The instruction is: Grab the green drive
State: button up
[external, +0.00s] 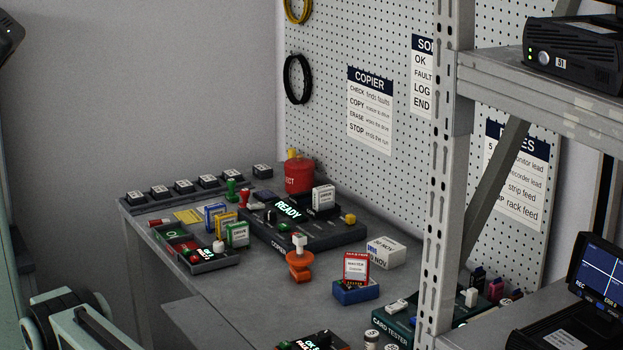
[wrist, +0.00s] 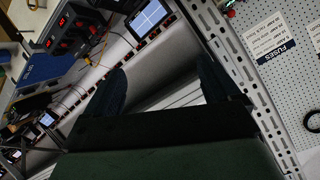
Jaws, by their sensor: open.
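The green drive (external: 238,235) is a small upright block with a green body and a white label. In the external view it stands on the grey bench, at the near end of a short row with a yellow drive (external: 226,224) and a blue drive (external: 212,214). My gripper (wrist: 162,68) is open and empty in the wrist view, its two dark fingers wide apart. The green drive is not visible in the wrist view. My gripper is not clearly identifiable in the external view, so its distance from the drive cannot be told.
A dark tray (external: 208,266) lies just in front of the drives. A perforated metal rack post (external: 445,180) rises at right.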

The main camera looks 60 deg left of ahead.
jog(key=w+a+r+t+y, duration=0.1)
jog(key=w+a+r, duration=0.2)
jog(key=r, duration=0.4)
jog(key=w+a+r+t, duration=0.1)
jog(key=w+a+r, duration=0.1)
jog(key=r, duration=0.4)
jog(key=w+a+r+t+y, duration=0.1)
jog(key=w+a+r, duration=0.2)
jog(key=r, duration=0.4)
jog(key=w+a+r+n+g+y, duration=0.1)
jog(key=w+a+r+n+y, duration=0.15)
jog(key=a, duration=0.45)
jog(key=w+a+r+n+g+y, duration=0.1)
jog(key=w+a+r+y, duration=0.25)
jog(key=a, duration=0.35)
jog(key=w+a+r+n+g+y, duration=0.1)
jog(key=w+a+r+n+y, duration=0.1)
jog(key=w+a, duration=0.35)
jog(key=n+g+h, duration=0.6)
jog(key=n+g, duration=0.7)
jog(key=n, duration=0.5)
send_over(238, 224)
jog(key=d, duration=0.5)
notch_tip(238, 224, down, 20)
jog(key=shift+a+x, duration=0.1)
jog(key=shift+x, duration=3.05)
jog(key=shift+a+x, duration=0.15)
jog(key=shift+x, duration=3)
jog(key=shift+s+r, duration=0.1)
jog(key=shift+s, duration=0.05)
